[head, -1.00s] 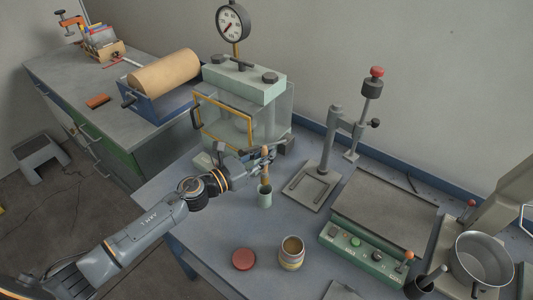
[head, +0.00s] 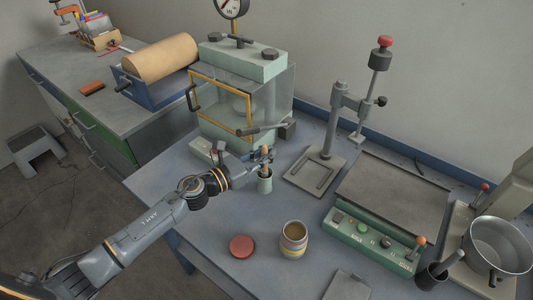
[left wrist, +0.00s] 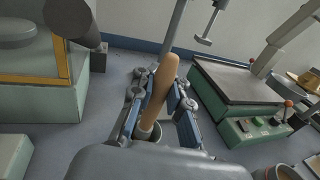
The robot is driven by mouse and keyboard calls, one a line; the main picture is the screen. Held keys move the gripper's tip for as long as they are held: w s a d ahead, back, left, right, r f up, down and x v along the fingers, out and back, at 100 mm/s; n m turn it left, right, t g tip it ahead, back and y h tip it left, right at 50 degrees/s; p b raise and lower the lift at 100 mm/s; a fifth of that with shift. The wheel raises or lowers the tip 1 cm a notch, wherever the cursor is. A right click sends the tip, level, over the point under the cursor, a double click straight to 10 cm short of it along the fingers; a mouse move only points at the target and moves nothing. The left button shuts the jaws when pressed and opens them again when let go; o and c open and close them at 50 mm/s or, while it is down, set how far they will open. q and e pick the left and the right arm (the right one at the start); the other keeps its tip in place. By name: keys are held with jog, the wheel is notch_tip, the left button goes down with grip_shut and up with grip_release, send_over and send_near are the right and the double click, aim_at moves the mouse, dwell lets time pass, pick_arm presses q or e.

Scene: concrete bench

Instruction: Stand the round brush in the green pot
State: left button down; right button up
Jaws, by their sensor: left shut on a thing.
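The round brush shows its wooden handle (head: 263,157) upright above the small green pot (head: 265,185) on the bench. My left gripper (head: 260,163) is shut on the brush, just over the pot's rim. In the left wrist view the handle (left wrist: 163,85) rises between the two fingers (left wrist: 157,108), tilted in that picture. The brush's lower end appears to be inside the pot's mouth; its bristles are hidden. Whether it touches the pot's bottom cannot be seen. My right gripper is not in view.
A glass-fronted press (head: 240,90) is behind, a drill-like stand (head: 329,135) and a green-panelled plate machine (head: 365,238) to the right. Bench between them is clear.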

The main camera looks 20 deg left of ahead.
pick_arm(q)
jog(key=c, duration=1.2)
grip_release()
jog(key=v, duration=1.2)
